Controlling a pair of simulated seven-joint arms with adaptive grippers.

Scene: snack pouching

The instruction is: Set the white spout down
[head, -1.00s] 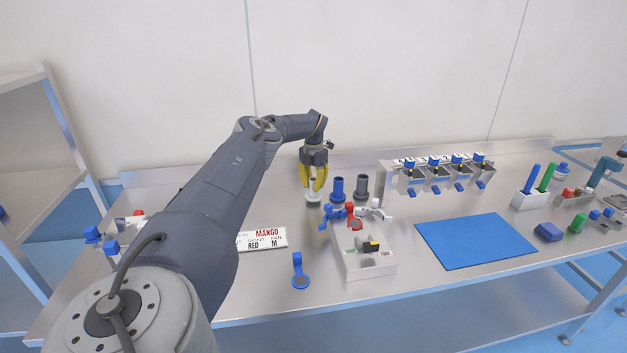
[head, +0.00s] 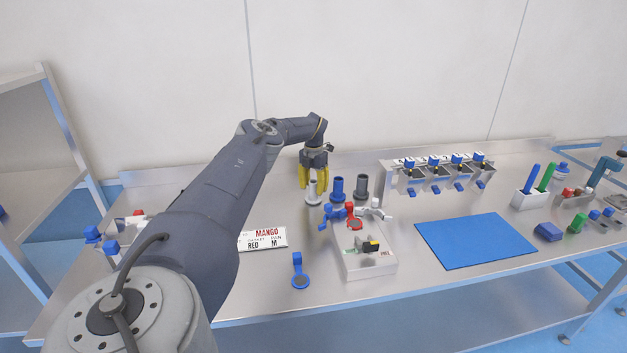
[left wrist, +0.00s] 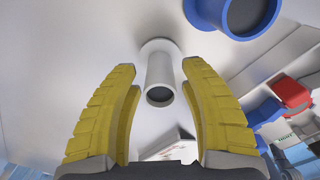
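The white spout (head: 313,194) stands upright on the steel table, to the left of a blue spout (head: 337,190) and a grey spout (head: 361,186). In the left wrist view the white spout (left wrist: 159,82) shows its round flange and open tube, with the blue spout (left wrist: 236,14) at the upper right. My right gripper is not in view.
A white tray (head: 370,271) with blue, red and white valve parts is in front of the spouts. A blue mat (head: 475,241) and a dispenser rack (head: 437,177) are to the right.

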